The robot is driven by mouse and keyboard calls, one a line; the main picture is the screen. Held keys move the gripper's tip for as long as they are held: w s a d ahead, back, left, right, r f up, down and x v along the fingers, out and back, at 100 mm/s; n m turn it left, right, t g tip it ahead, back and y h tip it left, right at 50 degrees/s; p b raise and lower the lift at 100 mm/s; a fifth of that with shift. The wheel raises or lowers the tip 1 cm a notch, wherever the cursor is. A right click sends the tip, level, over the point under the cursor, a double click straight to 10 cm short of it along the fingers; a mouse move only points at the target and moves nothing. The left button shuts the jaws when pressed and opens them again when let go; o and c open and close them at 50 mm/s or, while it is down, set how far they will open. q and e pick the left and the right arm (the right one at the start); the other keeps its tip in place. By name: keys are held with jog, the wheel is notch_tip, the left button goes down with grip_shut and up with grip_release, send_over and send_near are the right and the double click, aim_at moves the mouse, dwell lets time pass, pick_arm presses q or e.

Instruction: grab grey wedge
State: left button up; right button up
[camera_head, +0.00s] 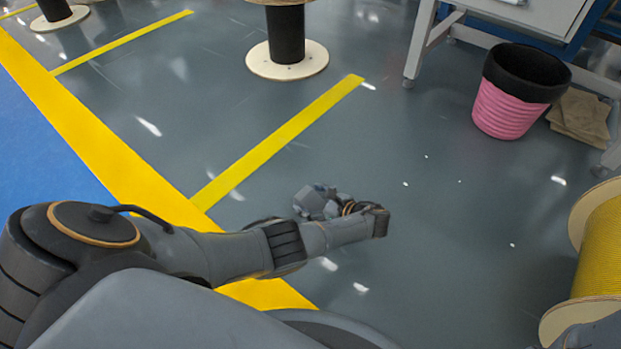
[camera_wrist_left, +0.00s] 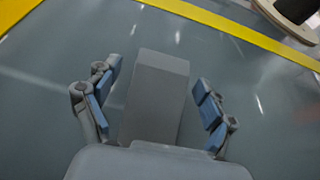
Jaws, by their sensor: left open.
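The grey wedge (camera_wrist_left: 155,95) shows in the left wrist view as a plain grey block with a lighter end face. It lies between the two blue-padded fingers of my left gripper (camera_wrist_left: 158,75). The gripper is open, with a visible gap between the wedge and each finger. The wedge's near end is hidden behind the gripper body. In the head view my left gripper (camera_head: 322,203) is small and partly hidden by my wrist, above the grey floor. I cannot clearly tell the wedge from the gripper there. My right gripper is not in view.
A pink bin (camera_head: 507,108) with a black liner stands at the upper right, beside brown flat pieces (camera_head: 580,115) and a table (camera_head: 540,14). A yellow cable spool (camera_head: 602,250) is at the right edge. A spool stand (camera_head: 288,62) is at the top. The middle floor is clear.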

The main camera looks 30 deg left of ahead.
pick_arm(q)
jog(key=shift+a+f, duration=0.1)
jog(key=shift+a, duration=0.25)
jog(key=c, duration=1.4)
